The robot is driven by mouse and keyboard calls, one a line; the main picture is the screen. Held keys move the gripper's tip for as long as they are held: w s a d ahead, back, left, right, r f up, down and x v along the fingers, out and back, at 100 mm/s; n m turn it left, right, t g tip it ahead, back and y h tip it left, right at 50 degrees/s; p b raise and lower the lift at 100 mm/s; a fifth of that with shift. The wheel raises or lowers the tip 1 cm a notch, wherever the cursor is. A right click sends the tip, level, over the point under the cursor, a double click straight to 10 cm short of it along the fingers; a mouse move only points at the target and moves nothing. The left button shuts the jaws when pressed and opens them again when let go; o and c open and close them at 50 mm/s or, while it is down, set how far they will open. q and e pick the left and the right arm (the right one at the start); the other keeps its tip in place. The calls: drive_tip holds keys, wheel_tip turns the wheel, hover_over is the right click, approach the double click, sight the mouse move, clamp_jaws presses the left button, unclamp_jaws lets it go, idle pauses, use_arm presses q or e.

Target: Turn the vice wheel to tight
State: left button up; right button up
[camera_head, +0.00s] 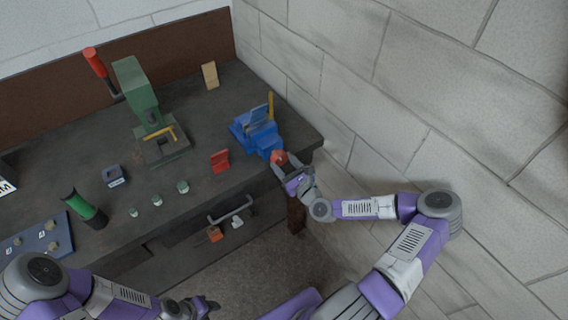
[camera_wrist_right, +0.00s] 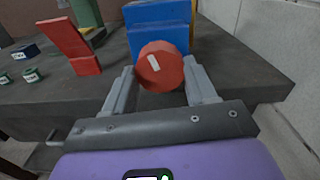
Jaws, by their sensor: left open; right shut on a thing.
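The blue vice (camera_head: 258,133) stands near the right end of the bench. Its round red wheel (camera_head: 279,157) faces the bench's front edge. In the right wrist view the wheel (camera_wrist_right: 170,76) carries a short white mark, tilted slightly from upright, and the blue vice body (camera_wrist_right: 160,38) is behind it. My right gripper (camera_head: 284,165) is shut on the wheel, one finger on each side. My left gripper (camera_head: 208,303) is open and empty at the bottom, in front of the bench and far from the vice.
A red angled block (camera_head: 220,161) stands left of the vice. A green press (camera_head: 140,95) stands further left. A red-handled lever (camera_head: 95,64), small green parts (camera_head: 157,200) and a green cylinder (camera_head: 84,208) are also there. A wall closes off the right. A drawer handle (camera_head: 230,210) juts out below.

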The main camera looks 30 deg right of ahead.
drive_tip(key=m, duration=0.3)
drive_tip(key=shift+s+f+m, duration=0.1)
drive_tip(key=shift+f+m, duration=0.2)
drive_tip(key=shift+b, duration=0.3)
drive_tip(key=o, duration=1)
drive_tip(key=shift+r, duration=0.25)
drive_tip(key=shift+o, duration=0.2)
drive_tip(key=s, duration=0.7)
drive_tip(key=shift+s+d, duration=0.3)
